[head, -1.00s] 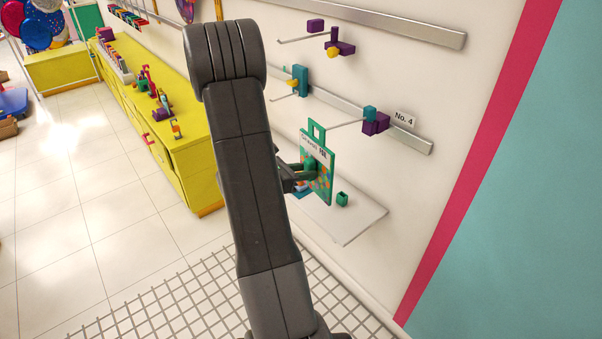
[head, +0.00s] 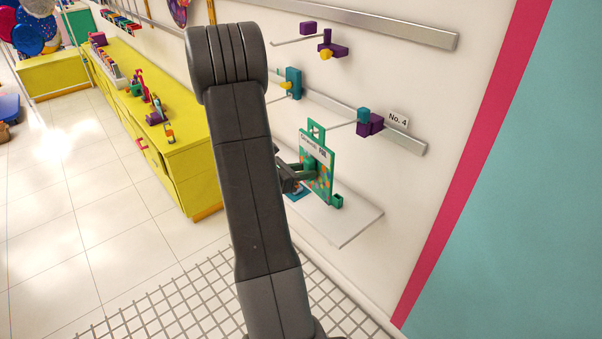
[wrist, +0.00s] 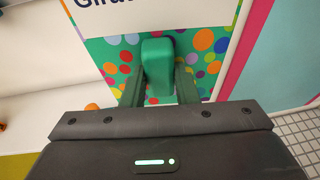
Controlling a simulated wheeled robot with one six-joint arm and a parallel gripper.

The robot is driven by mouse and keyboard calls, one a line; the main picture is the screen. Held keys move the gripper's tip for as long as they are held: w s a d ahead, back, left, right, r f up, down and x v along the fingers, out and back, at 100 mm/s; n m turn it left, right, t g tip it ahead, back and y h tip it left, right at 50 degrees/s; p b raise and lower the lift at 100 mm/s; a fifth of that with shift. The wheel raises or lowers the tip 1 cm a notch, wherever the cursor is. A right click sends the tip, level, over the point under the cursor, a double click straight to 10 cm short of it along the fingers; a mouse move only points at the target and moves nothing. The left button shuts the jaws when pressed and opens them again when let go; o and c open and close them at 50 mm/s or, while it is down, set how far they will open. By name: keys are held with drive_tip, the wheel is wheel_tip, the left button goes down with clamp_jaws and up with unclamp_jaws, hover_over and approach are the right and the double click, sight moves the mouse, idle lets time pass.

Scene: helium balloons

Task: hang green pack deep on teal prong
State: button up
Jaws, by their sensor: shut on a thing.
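The green pack (head: 317,168) is a dotted card with a white label and a square hang loop at its top. My gripper (head: 294,176) is shut on a green block on its face; the wrist view shows that block (wrist: 157,66) between my fingers. The pack is roughly upright, in front of the wall. A thin prong (head: 342,125) runs from a purple bracket (head: 376,124) with a teal block (head: 364,114) to the loop. I cannot tell whether it passes through. A teal bracket (head: 293,82) with a yellow knob and its own prong sits further left.
A "No. 4" tag (head: 398,119) is beside the lower rail. A white shelf (head: 350,226) lies below the pack. A small green box (head: 337,201) shows by its lower right edge.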

drive_tip(key=shift+d, duration=0.1)
idle(0.3)
drive_tip(key=w+d+b, duration=0.2)
drive_tip(key=w+d, duration=0.2)
drive_tip(key=d, duration=0.2)
drive_tip(key=shift+d, duration=0.4)
idle(1.1)
drive_tip(key=shift+f+b, duration=0.75)
drive_tip(key=shift+b, duration=0.55)
idle(0.4)
drive_tip(key=o, duration=1.1)
drive_tip(key=shift+p+v, duration=0.65)
drive_tip(key=shift+v, duration=3.35)
